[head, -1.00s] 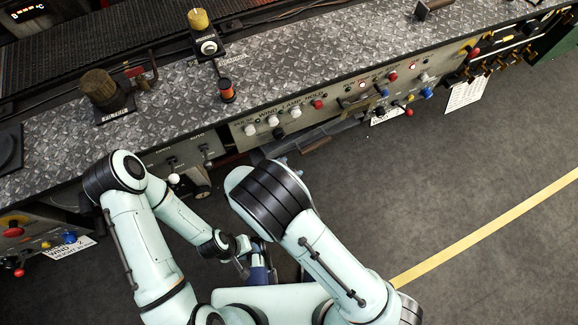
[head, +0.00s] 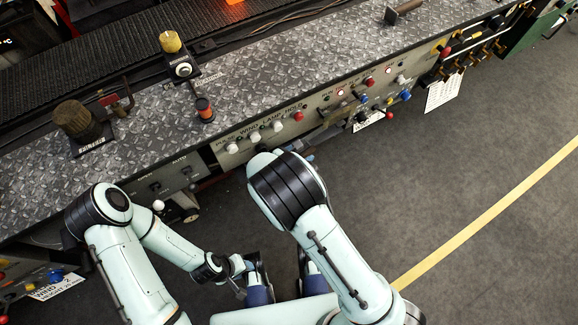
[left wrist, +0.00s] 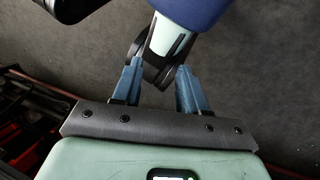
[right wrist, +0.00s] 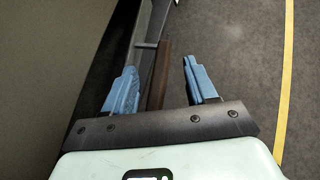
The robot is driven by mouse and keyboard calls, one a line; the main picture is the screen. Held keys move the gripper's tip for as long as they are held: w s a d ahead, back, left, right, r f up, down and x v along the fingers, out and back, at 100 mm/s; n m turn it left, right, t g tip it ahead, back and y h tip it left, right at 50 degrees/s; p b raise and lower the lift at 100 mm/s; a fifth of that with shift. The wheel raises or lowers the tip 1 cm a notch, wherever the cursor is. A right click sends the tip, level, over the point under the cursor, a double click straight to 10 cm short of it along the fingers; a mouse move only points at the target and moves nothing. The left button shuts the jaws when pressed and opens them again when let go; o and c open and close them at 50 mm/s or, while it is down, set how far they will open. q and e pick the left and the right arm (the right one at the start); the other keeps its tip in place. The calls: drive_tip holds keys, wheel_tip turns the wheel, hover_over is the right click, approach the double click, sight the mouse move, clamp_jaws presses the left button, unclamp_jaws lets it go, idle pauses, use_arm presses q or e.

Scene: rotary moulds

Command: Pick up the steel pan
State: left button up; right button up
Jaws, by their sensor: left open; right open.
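I cannot make out a steel pan in any view. My right gripper (right wrist: 160,72) is open and empty in the right wrist view, with its two blue fingers apart above the floor beside the bench. In the head view the right gripper is mostly hidden behind its own arm, close to the bench front. My left gripper (left wrist: 154,72) is open in the left wrist view, with part of my own body just beyond its fingers and nothing held. In the head view it is low down near my body and only partly seen.
A long diamond-plate bench (head: 240,88) crosses the head view. Its front carries a panel of knobs and buttons (head: 278,126). A dark cylinder (head: 77,121) and a yellow-topped knob (head: 171,42) stand on it. The grey floor (head: 470,180) at the right is clear, with a yellow line (head: 480,220).

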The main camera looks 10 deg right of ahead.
drive_tip(key=shift+b+x, duration=0.3)
drive_tip(key=shift+x, duration=1.2)
